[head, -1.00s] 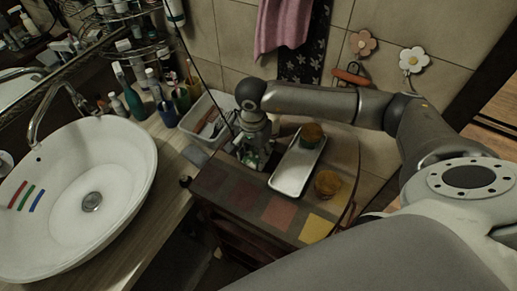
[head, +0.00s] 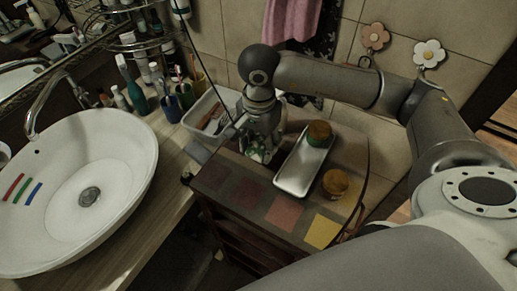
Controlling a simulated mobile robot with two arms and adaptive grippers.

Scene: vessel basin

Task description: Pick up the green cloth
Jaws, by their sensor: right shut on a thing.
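My right gripper (head: 258,152) points down over the back left part of the small dark cabinet top, left of the metal tray. It is shut on a small pale green patch at its fingertips, which looks like the green cloth (head: 256,156). Most of the cloth is hidden by the fingers, and I cannot tell whether it is clear of the cabinet top. My left gripper is not in view.
The metal tray (head: 292,180) holds a round green-brown thing (head: 319,134). A round amber thing (head: 336,183) stands to its right. Coloured squares, one yellow (head: 321,232), mark the cabinet's front. A white bin (head: 200,128), cups and the basin (head: 120,210) are left.

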